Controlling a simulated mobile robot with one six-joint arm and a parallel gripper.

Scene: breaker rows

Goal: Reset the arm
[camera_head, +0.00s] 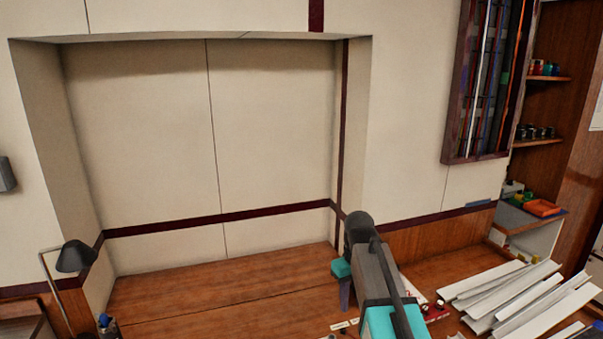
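My arm rises from the bottom edge, right of the middle, in dark grey and teal. It bends at a rounded dark joint in front of the alcove's right corner. A small teal block with a dark bluish part under it shows just left of the arm. It matches the arm's colours, but I cannot tell whether it is part of it. No gripper fingers can be made out, so I cannot see whether my gripper holds anything.
A wooden worktop (220,297) runs along the alcove and is mostly clear at left. White strips (520,300) lie piled right of my arm. A black lamp (75,257) stands at left. A framed panel with coloured wires (487,80) hangs at right, beside shelves (540,142) with small jars.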

